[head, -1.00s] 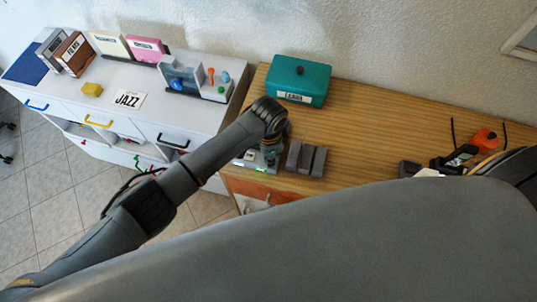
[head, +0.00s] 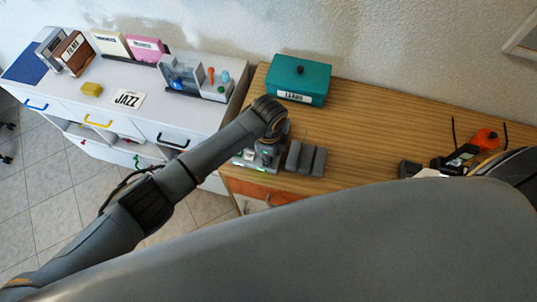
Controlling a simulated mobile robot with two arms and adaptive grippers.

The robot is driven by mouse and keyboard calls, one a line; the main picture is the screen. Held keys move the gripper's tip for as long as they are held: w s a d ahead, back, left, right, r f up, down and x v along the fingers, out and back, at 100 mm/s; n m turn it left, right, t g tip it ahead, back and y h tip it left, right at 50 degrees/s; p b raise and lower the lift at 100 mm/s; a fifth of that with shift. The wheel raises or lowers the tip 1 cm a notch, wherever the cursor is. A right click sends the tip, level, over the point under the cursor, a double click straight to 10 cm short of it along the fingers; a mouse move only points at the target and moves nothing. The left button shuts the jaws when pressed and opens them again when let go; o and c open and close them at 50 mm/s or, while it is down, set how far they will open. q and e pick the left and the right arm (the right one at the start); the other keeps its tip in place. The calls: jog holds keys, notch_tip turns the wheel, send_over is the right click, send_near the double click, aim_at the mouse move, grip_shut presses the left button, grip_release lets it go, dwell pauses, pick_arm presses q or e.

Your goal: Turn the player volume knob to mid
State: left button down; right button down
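The player (head: 242,161) is a small grey device with a green light near the front left edge of the wooden cabinet. Its volume knob cannot be made out; my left arm covers much of the player. My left gripper (head: 266,156) points down over the player, and its fingers are too small and hidden to judge. My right gripper (head: 447,168) shows only in part at the right, beyond a large grey part of my own body. Its finger state is unclear.
Grey upright blocks (head: 305,158) stand just right of the player. A teal box labelled LEADS (head: 298,82) stands behind. An orange object (head: 486,136) lies at the right. The white cabinet (head: 60,107) at left bears boxes and a JAZZ card. The wooden top's middle is clear.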

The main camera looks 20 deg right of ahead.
pick_arm(q)
jog(key=shift+d, duration=0.1)
jog(key=c, duration=1.2)
grip_release()
jog(key=shift+o, duration=0.2)
notch_tip(320, 180, up, 12)
